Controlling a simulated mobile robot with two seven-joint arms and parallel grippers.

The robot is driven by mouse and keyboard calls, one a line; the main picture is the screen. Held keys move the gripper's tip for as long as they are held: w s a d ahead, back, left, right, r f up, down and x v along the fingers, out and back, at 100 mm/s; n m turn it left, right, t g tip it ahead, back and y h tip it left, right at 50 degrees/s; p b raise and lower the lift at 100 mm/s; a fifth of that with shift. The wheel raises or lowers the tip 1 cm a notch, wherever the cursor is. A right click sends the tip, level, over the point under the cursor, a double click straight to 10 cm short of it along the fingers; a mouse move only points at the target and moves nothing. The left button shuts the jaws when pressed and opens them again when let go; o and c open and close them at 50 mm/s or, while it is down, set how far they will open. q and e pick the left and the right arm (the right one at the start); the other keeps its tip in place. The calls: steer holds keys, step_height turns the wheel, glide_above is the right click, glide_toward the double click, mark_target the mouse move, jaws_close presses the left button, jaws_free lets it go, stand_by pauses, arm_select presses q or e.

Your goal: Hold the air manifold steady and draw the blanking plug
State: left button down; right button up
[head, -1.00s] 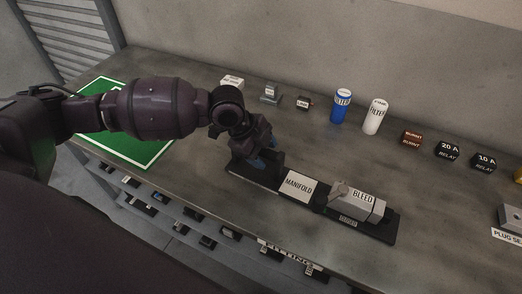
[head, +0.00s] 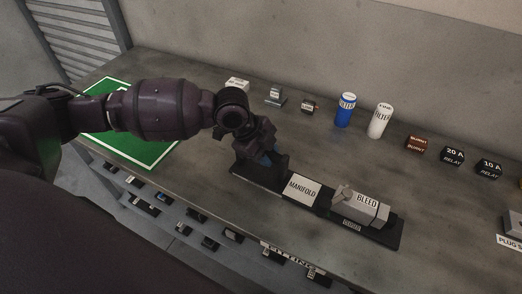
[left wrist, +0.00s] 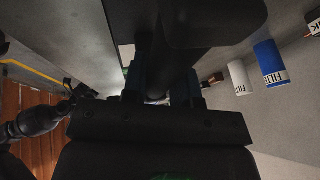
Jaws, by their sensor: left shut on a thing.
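The air manifold is a long dark bar with a white MANIFOLD label (head: 302,188) in the head view, lying on the bench. A grey block marked BLEED (head: 362,202) with a small lever sits at its right end. I cannot tell which part is the blanking plug. My left gripper (head: 268,163) is shut on the manifold's left end, and its fingers hide the part between them. In the left wrist view the fingers (left wrist: 158,88) show dark around the grip. My right gripper (left wrist: 80,90) shows small and dark at the left of that view; its jaws are unclear.
Behind the manifold stand a blue filter (head: 345,110), a white filter (head: 380,121) and several small labelled blocks, including a brown one (head: 418,144). A green mat (head: 140,147) lies at the left. A grey block (head: 513,222) stands at the right edge. Parts hang along the bench front.

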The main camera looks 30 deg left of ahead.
steer(key=shift+d+r, duration=0.1)
steer(key=shift+d, duration=0.05)
stand_by(0.3)
steer(key=shift+r, duration=0.15)
stand_by(1.1)
